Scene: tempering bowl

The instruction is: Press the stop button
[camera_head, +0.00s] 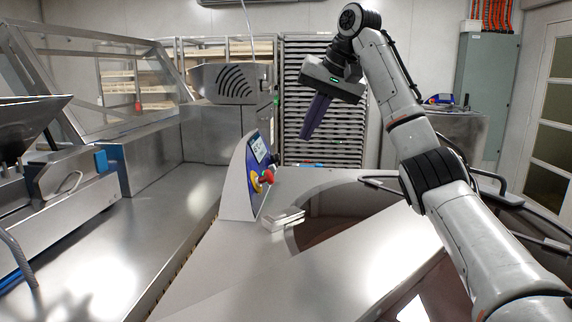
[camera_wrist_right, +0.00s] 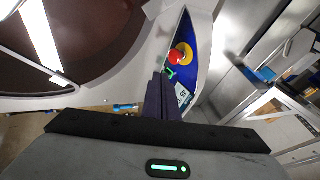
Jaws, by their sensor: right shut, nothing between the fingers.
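The stop button is a red mushroom knob (camera_head: 268,175) on a yellow surround. It sits low on the blue control panel (camera_head: 259,152), whose upper part holds a lit screen. In the right wrist view the red button (camera_wrist_right: 174,57) shows just beyond and slightly right of the fingertips. My right gripper (camera_head: 306,136) is shut and empty, its purple-grey fingers pointing down, above and to the right of the panel in the head view. Its fingers (camera_wrist_right: 160,78) look apart from the button, though the exact gap is hard to tell. My left gripper is not in view.
A round bowl opening (camera_head: 340,205) with a metal rim lies right of the panel. A small metal spout (camera_head: 284,219) sits in front of it. A steel counter (camera_head: 130,225) lies left, and a tray rack (camera_head: 300,80) stands behind.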

